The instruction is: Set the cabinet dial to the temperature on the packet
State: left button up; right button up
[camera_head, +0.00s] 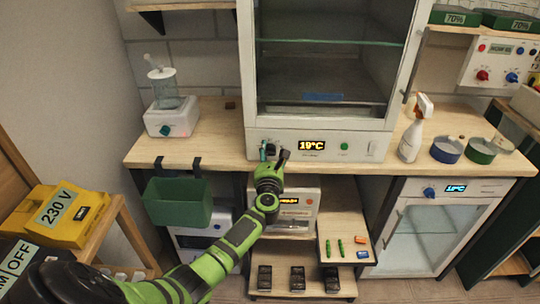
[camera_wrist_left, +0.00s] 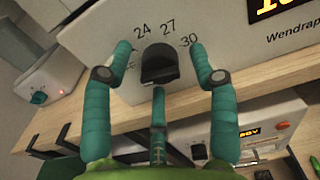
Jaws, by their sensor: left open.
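The cabinet (camera_head: 362,148) stands on the bench with its glass front, and its lit display (camera_head: 312,145) reads 19°C. Its black dial (camera_wrist_left: 160,66) shows in the left wrist view, with the marks 24, 27 and 30 around it. The dial's pointer direction is unclear. My left gripper (camera_head: 272,153) is at the panel, left of the display, and mostly covers the dial in the head view. Its fingers are open on either side of the dial, with a third finger below; contact cannot be told. I cannot identify the packet for certain. My right gripper is not in view.
A stirrer-like device (camera_head: 172,116) stands at left above a hanging green bin (camera_head: 178,202). Below, a shelf (camera_head: 337,212) holds green sticks and small orange and blue items.

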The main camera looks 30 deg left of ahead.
pick_arm(q)
jog(key=c, duration=1.1)
jog(key=shift+c, duration=0.2)
jog(key=shift+m, duration=0.3)
jog(key=m+p, duration=0.2)
jog(key=m, duration=0.3)
jog(key=shift+r, duration=0.1)
jog(key=m+p, duration=0.1)
jog(key=m, duration=0.5)
jog(key=shift+p, duration=0.3)
jog(key=m+p, duration=0.1)
jog(key=m, duration=0.5)
jog(key=shift+p, duration=0.35)
jog(key=m+p, duration=0.1)
jog(key=m, duration=0.5)
